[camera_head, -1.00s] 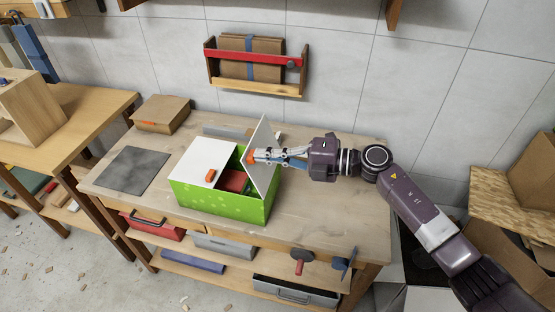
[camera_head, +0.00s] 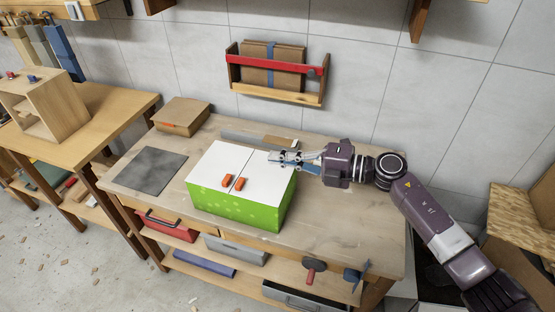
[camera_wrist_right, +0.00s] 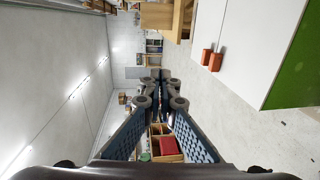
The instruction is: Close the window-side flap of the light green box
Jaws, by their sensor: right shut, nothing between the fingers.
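The light green box (camera_head: 235,208) stands on the workbench in the head view. Both of its white flaps, the left flap (camera_head: 217,160) and the right flap (camera_head: 262,172), lie flat over the top, each with an orange tab near the middle seam. My right gripper (camera_head: 275,158) is shut and empty, at the back right edge of the right flap; I cannot tell whether it touches it. In the right wrist view the shut fingers (camera_wrist_right: 160,88) show beside the white flaps (camera_wrist_right: 240,40) and green side (camera_wrist_right: 295,75). My left gripper is not in view.
A dark grey slab (camera_head: 148,170) lies on the bench left of the box, and a brown carton (camera_head: 182,116) stands behind it. A wall rack (camera_head: 275,72) hangs above. The bench top right of the box (camera_head: 350,215) is clear.

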